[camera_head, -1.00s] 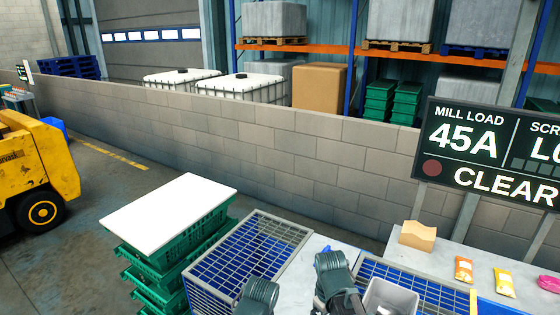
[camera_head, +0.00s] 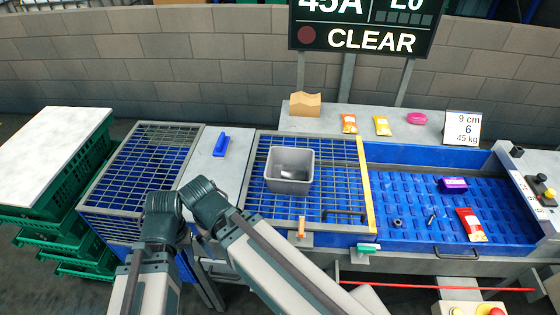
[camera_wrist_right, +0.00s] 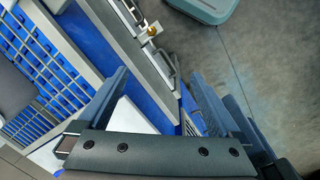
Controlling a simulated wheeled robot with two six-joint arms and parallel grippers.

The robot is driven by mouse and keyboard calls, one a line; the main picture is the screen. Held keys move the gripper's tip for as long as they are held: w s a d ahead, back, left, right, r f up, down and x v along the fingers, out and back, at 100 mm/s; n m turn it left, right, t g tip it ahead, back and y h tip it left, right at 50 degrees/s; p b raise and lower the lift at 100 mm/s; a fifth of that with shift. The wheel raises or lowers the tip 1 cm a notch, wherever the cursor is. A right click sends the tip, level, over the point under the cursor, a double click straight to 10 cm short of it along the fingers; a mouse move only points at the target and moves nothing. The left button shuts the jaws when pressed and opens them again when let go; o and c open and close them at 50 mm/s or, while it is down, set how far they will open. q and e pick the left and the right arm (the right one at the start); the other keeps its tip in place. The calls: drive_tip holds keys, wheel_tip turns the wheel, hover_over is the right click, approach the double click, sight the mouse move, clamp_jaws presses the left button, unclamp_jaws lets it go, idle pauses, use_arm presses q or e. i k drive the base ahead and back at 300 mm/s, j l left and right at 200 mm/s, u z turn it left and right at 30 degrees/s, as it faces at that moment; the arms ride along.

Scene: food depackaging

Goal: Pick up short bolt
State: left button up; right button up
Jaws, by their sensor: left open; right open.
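The short bolt (camera_head: 432,217) looks like a small metallic piece lying on the blue ribbed bed at the right in the head view. A dark nut (camera_head: 397,222) lies to its left, and a red packet (camera_head: 470,224) and a purple pack (camera_head: 453,185) lie to its right. My left gripper (camera_head: 203,240) is low at the left, mostly hidden behind arm links and far from the bolt. My right gripper (camera_wrist_right: 160,78) shows in the right wrist view with its fingers spread and nothing between them. The bolt is not visible there.
A grey bin (camera_head: 290,171) stands on the grid left of the yellow bar (camera_head: 364,185). A blue tool (camera_head: 221,145) lies on the grey surface left of the grid. Packets (camera_head: 382,126) and a box (camera_head: 305,104) stand on the back shelf. A black handle (camera_head: 456,254) is on the bed's front.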

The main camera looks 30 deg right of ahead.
sight(432, 216)
drive_tip(key=k+z, duration=0.1)
drive_tip(key=k, duration=0.55)
drive_tip(key=z, duration=1.35)
drive_tip(key=i+l+z, duration=0.1)
drive_tip(key=i+l, duration=0.85)
drive_tip(key=j+z, duration=0.15)
drive_tip(key=z, duration=0.15)
drive_tip(key=j+z, duration=0.15)
drive_tip(key=z, duration=0.2)
